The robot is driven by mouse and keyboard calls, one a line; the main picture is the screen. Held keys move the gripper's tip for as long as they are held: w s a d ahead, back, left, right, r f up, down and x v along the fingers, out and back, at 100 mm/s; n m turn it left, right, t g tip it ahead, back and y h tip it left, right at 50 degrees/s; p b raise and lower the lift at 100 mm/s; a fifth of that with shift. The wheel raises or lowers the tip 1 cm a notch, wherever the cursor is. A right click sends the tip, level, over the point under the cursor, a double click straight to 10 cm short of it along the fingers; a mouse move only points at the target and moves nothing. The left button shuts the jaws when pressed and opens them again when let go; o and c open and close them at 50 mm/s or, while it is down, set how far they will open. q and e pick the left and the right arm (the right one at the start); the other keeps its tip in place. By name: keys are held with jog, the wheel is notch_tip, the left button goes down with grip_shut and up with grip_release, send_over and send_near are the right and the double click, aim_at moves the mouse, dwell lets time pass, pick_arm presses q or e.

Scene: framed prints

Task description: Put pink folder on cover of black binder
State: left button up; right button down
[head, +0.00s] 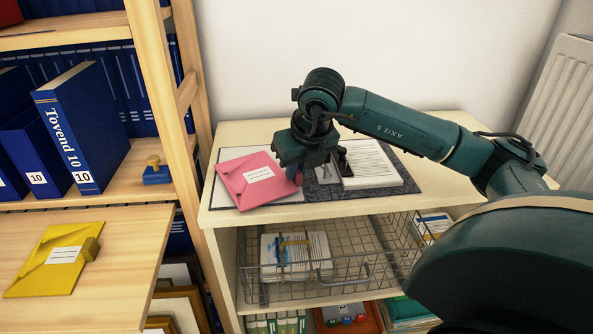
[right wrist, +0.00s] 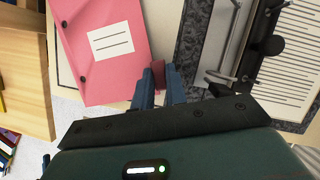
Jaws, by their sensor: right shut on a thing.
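The pink folder (head: 246,182) has a white label and a small pink tab on its right side. My right gripper (head: 297,178) is shut on that tab. In the right wrist view the blue fingers (right wrist: 163,85) stand on both sides of the tab, and the folder (right wrist: 103,62) extends up and left. The black binder (head: 318,189) lies open on the cabinet top, its speckled side and paper stack on the right. The folder is over the binder's pale left cover (head: 229,154) and hides most of it. I cannot tell whether it rests there or hovers just above.
A wire basket (head: 330,268) with papers sits below the cabinet top (head: 440,130). A yellow folder (head: 48,262) lies on the wooden board at left. A shelf with blue binders (head: 82,125) and a blue stamp (head: 157,174) stands beside the cabinet. The cabinet top's back right is clear.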

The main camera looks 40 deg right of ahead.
jog(key=shift+f, duration=0.3)
jog(key=c, duration=1.4)
grip_release()
jog(key=shift+c, duration=0.2)
jog(key=shift+r, duration=0.1)
